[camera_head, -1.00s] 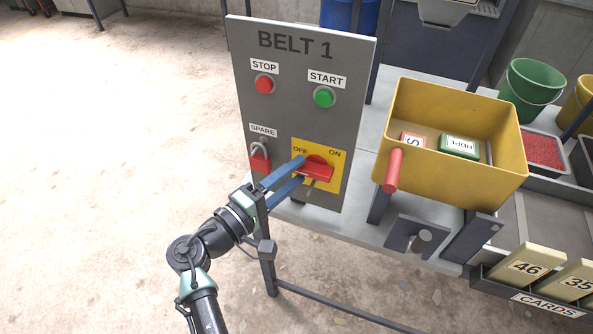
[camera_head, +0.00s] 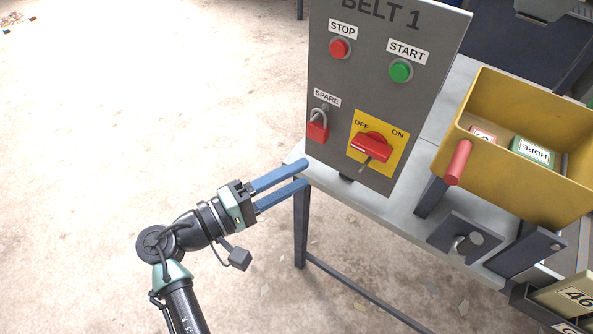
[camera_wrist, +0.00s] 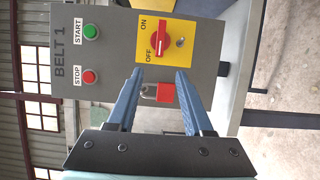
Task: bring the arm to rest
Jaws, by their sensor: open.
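My gripper (camera_head: 305,174) is open and empty, its two blue fingers apart. In the head view it is left of and below the grey BELT 1 panel (camera_head: 338,98), by the table's left corner. The red rotary switch (camera_head: 371,146) sits on a yellow OFF/ON plate (camera_head: 396,158), clear of the fingers. In the wrist view the fingers (camera_wrist: 158,72) point toward the panel, with the red switch (camera_wrist: 158,42) beyond them. The red padlock (camera_head: 317,131) hangs under the SPARE label and also shows between the fingers in the wrist view (camera_wrist: 165,94).
A yellow bin (camera_head: 530,95) with labelled blocks stands right of the panel. A red handle (camera_head: 458,162) sticks out at its front. The grey table (camera_head: 375,205) has a leg (camera_head: 301,230) close to my gripper. The floor (camera_head: 120,120) to the left is open.

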